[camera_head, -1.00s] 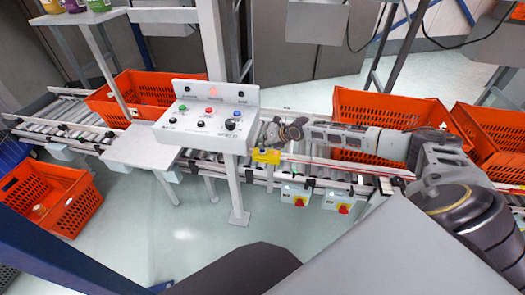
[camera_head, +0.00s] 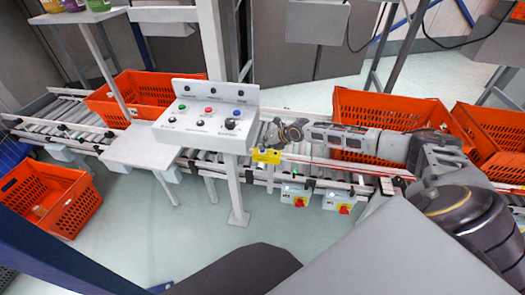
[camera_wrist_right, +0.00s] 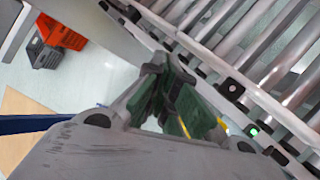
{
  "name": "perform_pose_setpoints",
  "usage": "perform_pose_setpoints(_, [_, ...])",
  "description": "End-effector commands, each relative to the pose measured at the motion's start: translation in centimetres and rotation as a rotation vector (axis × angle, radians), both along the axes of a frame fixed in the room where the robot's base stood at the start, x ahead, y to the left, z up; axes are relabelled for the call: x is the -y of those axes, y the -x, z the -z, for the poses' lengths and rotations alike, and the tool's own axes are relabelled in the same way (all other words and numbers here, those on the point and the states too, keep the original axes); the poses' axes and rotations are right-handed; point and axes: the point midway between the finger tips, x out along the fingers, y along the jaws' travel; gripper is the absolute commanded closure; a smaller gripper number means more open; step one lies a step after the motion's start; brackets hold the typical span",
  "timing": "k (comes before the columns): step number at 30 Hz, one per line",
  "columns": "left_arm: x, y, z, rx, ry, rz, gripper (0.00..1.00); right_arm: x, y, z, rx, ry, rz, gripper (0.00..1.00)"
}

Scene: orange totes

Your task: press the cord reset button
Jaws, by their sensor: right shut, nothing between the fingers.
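A white control panel (camera_head: 200,140) stands on a post in front of the conveyor in the head view. Its sloping face carries a green button (camera_head: 182,107), a red button (camera_head: 209,110), a blue button (camera_head: 237,112) and several black knobs. The labels are too small to read, so I cannot tell which control is the cord reset. My right gripper (camera_head: 272,133) is shut and empty, just right of the panel and apart from the buttons. Its fingers meet in the right wrist view (camera_wrist_right: 164,78), where no panel button shows. My left gripper is not in view.
The roller conveyor (camera_head: 305,172) runs behind and beside the panel. Orange totes (camera_head: 385,105) stand on it at both sides, and another tote (camera_head: 62,200) is on the floor at left. A yellow tag (camera_head: 267,156) hangs just below my right gripper.

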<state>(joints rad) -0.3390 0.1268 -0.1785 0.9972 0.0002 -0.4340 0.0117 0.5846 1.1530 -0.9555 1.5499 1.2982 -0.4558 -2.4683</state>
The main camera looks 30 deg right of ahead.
Motion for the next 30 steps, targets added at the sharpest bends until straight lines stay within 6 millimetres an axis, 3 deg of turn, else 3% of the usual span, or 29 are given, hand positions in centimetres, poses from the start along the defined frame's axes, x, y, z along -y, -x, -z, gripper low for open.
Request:
perform_pose_setpoints(10, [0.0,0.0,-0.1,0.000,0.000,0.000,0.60,-0.1,0.1,0.0,-0.003,0.000,-0.001,1.00])
perform_pose_setpoints(30, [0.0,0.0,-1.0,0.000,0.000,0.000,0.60,0.0,0.1,-1.7,-0.002,0.000,-0.001,1.00])
